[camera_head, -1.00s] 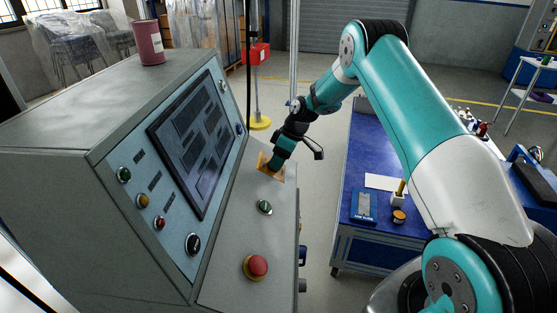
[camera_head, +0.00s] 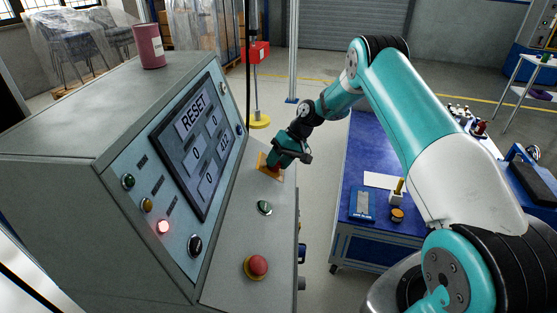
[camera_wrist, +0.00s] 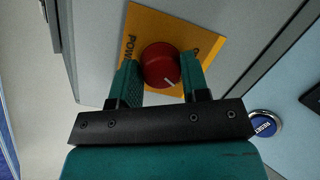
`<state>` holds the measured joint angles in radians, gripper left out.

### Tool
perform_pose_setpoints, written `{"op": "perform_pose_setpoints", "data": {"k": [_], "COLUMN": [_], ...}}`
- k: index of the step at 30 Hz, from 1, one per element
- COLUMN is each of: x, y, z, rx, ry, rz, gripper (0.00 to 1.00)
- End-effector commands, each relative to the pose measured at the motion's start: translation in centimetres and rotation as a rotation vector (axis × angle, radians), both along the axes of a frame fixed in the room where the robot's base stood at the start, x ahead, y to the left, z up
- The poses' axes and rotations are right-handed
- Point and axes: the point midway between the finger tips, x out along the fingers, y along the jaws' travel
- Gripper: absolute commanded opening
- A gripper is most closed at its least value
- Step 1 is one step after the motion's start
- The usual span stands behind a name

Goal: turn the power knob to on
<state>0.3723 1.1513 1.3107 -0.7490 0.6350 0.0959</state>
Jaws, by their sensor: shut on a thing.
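The power knob (camera_wrist: 160,65) is red with a white pointer line, on a yellow plate (camera_wrist: 205,35) in the wrist view. Its pointer aims toward the lower right in that view. My gripper (camera_wrist: 160,80) has its two green fingers shut on the knob, one on each side. In the head view my gripper (camera_head: 273,167) is at the yellow plate (camera_head: 264,158) at the far end of the console ledge, and it mostly hides the knob. The console screen (camera_head: 197,142) is lit, showing RESET and several digits. A red lamp (camera_head: 163,227) glows below it.
A red emergency button (camera_head: 257,266) and a green button (camera_head: 264,208) sit nearer on the ledge. A blue RESET button (camera_wrist: 264,124) is right of my gripper in the wrist view. A blue cart (camera_head: 350,232) stands right of the console. A red can (camera_head: 149,46) stands on top.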

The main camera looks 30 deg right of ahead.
Motion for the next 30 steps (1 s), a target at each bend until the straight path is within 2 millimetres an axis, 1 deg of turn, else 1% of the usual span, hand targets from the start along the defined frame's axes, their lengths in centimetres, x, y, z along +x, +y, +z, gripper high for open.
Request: {"op": "perform_pose_setpoints", "data": {"k": [9, 21, 22, 23, 24, 25, 30], "x": [0.02, 0.02, 0.03, 0.03, 0.02, 0.03, 0.02], "y": [-0.04, -0.04, -0.04, -0.04, -0.04, -0.03, -0.01], "z": [0.04, 0.04, 0.04, 0.04, 0.04, 0.03, 0.02], "rx": [0.021, 0.021, 0.021, 0.021, 0.021, 0.021, 0.021], "ry": [0.029, 0.031, 0.031, 0.031, 0.031, 0.031, 0.031], "rz": [-0.059, -0.063, -0.062, -0.062, -0.062, -0.062, -0.062], "gripper": [0.18, 0.18, 0.49, 0.56, 0.65, 0.67, 0.67]}}
